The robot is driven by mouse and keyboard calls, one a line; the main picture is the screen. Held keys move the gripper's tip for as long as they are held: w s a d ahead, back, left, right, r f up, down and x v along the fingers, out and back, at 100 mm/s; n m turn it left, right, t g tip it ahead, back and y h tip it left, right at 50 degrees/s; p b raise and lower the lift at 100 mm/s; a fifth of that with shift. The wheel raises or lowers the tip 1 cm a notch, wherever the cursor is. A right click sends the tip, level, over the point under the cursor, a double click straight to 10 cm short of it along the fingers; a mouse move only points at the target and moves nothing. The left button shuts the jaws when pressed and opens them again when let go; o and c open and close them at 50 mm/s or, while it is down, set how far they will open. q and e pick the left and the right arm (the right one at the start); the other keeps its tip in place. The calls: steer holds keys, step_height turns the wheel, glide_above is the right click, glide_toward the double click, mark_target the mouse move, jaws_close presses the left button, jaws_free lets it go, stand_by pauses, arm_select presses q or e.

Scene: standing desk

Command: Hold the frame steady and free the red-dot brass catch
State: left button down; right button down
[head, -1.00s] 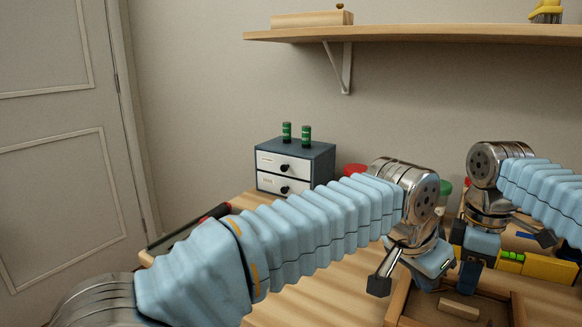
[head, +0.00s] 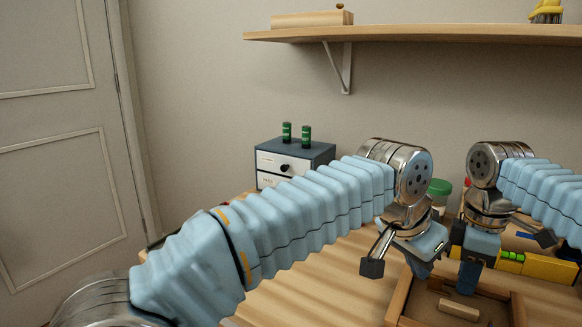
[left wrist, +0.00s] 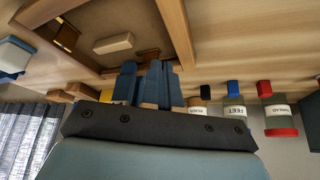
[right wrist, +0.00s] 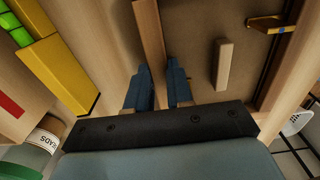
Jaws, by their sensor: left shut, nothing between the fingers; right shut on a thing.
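The wooden frame (head: 399,298) lies on the desk, brown backing inside its rails; it also shows in the left wrist view (left wrist: 177,38) and right wrist view (right wrist: 149,32). A brass catch (right wrist: 267,25) with a small blue mark sits at the far rail in the right wrist view; a brass piece (left wrist: 66,37) shows in the left wrist view. I make out no red dot. My right gripper (head: 468,278) is shut on a frame rail, which runs between its fingers (right wrist: 160,85). My left gripper (head: 421,270) is shut and empty above the frame's back left corner.
A small wooden block (head: 459,310) lies inside the frame. Labelled jars (left wrist: 238,118) stand near the left gripper. Desk left of the frame is clear.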

arm_select(q)
step_height(320, 180, up, 4)
steer(key=shift+f, duration=0.15)
stand_by(0.3)
arm_select(e)
steer(key=c, duration=0.9)
jaws_free()
